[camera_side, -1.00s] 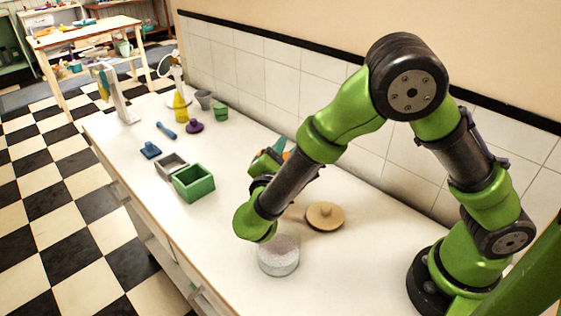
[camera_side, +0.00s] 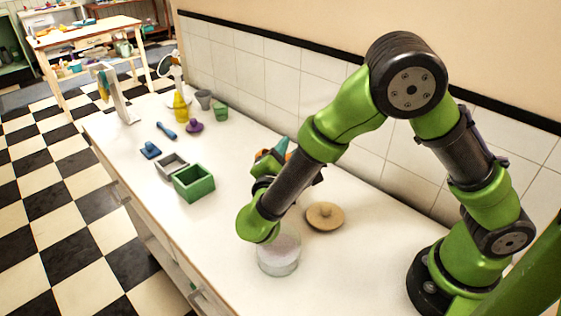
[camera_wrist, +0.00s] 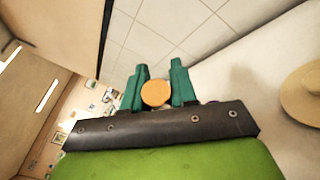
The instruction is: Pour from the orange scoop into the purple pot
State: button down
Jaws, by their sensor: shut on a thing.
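My gripper (camera_wrist: 158,80) shows teal fingers in the wrist view, shut on the orange scoop (camera_wrist: 155,94). Only a round orange end of the scoop shows there. The scoop's bowl and contents are hidden. A small purple piece (camera_side: 194,127) with a knob-like top stands on the far part of the counter, well away from my gripper. I cannot tell whether it is the purple pot.
A clear round container (camera_side: 278,256) with pale contents stands below my wrist link. A green box (camera_side: 194,183), grey box (camera_side: 172,166), blue pieces (camera_side: 150,150) and yellow bottle (camera_side: 181,107) stand further left. The tiled wall (camera_side: 270,75) runs behind.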

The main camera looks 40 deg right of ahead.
jog(key=shift+s+d+f+m, duration=0.1)
jog(key=shift+s+f+m, duration=0.1)
jog(key=shift+m, duration=0.2)
dwell(0.8)
jog(key=w+n, duration=0.1)
jog(key=w+a+r+n, duration=0.1)
jog(key=n, duration=0.1)
jog(key=shift+w+a+r+n, duration=0.15)
jog(key=shift+a+n, duration=0.1)
jog(key=shift+n, duration=0.05)
jog(key=shift+w+a+n, duration=0.25)
jog(key=shift+w+n, duration=0.25)
jog(key=shift+n, duration=0.3)
jog(key=shift+w+a+n, duration=0.35)
jog(key=shift+w+n, duration=0.25)
jog(key=shift+n, duration=0.25)
jog(key=shift+w+a+n, duration=0.3)
jog(key=shift+w+n, duration=0.3)
jog(key=shift+n, duration=0.2)
jog(key=shift+w+a+n, duration=0.35)
jog(key=shift+w+n, duration=0.25)
jog(key=shift+n, duration=0.25)
